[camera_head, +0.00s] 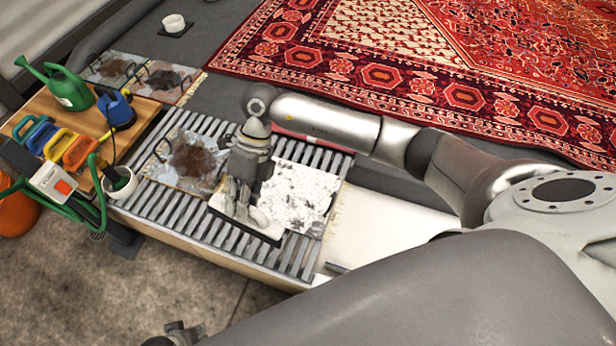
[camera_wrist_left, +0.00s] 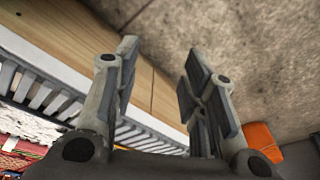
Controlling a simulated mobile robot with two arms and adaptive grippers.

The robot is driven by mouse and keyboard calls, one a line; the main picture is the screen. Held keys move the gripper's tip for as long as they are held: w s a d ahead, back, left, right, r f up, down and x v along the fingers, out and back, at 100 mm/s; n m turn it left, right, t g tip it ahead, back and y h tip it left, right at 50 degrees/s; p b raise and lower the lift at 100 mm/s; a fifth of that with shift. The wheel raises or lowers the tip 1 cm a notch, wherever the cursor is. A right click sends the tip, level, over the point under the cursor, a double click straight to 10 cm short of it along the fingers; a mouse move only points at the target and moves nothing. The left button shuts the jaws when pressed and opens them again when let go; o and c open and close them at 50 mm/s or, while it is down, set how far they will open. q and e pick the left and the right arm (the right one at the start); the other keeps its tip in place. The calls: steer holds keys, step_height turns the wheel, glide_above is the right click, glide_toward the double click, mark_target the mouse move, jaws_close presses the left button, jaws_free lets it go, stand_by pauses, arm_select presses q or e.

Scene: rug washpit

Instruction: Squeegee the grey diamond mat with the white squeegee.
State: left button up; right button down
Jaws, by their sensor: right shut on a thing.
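My right gripper (camera_head: 241,200) points down over the slatted rack and is shut on the white squeegee (camera_head: 264,231). The squeegee's wide head is low over the slats, at the near left edge of a pale mat; contact cannot be told. This whitish-grey patterned mat (camera_head: 302,197) lies flat on the rack to the right of the gripper and seems to be the grey diamond mat. My wrist and gripper hide its left part. My left gripper (camera_wrist_left: 160,62) is open and empty in the left wrist view, above the floor beside the rack's wooden side.
A brown-stained mat (camera_head: 193,160) lies left on the slatted rack (camera_head: 180,209). A red rug (camera_head: 440,75) covers the back floor.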

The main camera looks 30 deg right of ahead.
arm_select(q)
step_height(320, 180, up, 11)
steer(key=t+b, duration=0.1)
steer(key=b, duration=0.7)
steer(key=w+d+r+t+h+b, duration=0.1)
steer(key=w+d+r+t+b, duration=0.1)
steer(key=w+r+t, duration=0.3)
steer(key=w+d+r+t+h+b, duration=0.2)
steer(key=w+r+t, duration=0.4)
steer(key=w, duration=0.4)
steer(key=shift+w+d+m, duration=0.2)
steer(key=shift+d+m, duration=0.1)
steer(key=shift+d, duration=0.5)
arm_select(e)
steer(key=w+d+f+m+t, duration=0.3)
steer(key=d+f+m+t, duration=0.1)
steer(key=d+f+m, duration=0.4)
steer(key=w+d+f+m+t+h, duration=0.1)
steer(key=w+d+f+m+t, duration=0.3)
steer(key=d+f+m, duration=0.4)
steer(key=shift+d+m+t, duration=0.3)
steer(key=shift+d+t, duration=0.2)
steer(key=shift+d, duration=1.25)
